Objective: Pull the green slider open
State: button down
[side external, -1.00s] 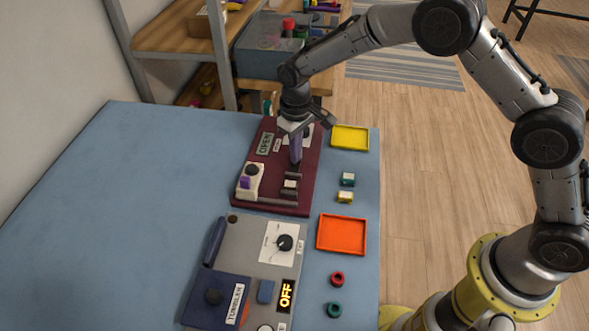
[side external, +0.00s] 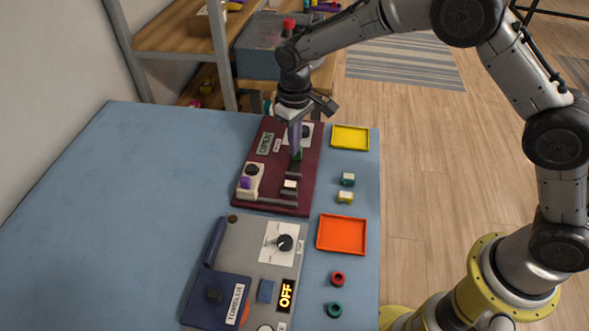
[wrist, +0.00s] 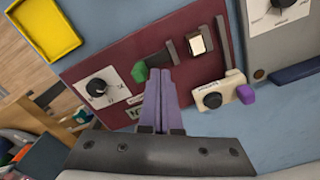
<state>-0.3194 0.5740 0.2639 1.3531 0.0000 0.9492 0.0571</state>
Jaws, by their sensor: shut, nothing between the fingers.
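The green slider (wrist: 140,73) is a small green block at one end of a dark track on the maroon panel (wrist: 95,62). In the side external view it shows as a bit of green (side external: 298,155) next to my fingertips, at the far end of the track. My gripper (wrist: 158,72) is shut and empty, its purple fingers pointing down at the panel. In the wrist view the fingertips are just right of the green block, over the track; I cannot tell whether they touch it. A display (side external: 265,143) on the panel reads OPEN.
The panel also holds a white-capped block (side external: 290,184), a dial (wrist: 97,87) and a cream box with a purple knob (side external: 245,182). A yellow tray (side external: 350,138), small blocks and an orange tray (side external: 341,234) lie right. A grey panel (side external: 257,228) is nearer; the table's left is clear.

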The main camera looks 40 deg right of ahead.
notch_tip(320, 180, up, 7)
dwell(0.5)
jog(key=s+d+r+m+t, duration=0.1)
jog(key=s+d+r, duration=0.3)
jog(key=r, duration=0.2)
jog(key=s+d+r+t, duration=0.2)
jog(key=s+d+r, duration=0.1)
jog(key=r, duration=0.3)
jog(key=s+d+r+m+t, duration=0.1)
jog(key=s+d+r, duration=0.3)
jog(key=r, duration=0.2)
jog(key=s+d+m+t, duration=0.15)
jog(key=s+d, duration=0.25)
jog(key=s, duration=0.9)
jog(key=s+d+f, duration=0.1)
jog(key=s+f, duration=0.6)
jog(key=s, duration=0.1)
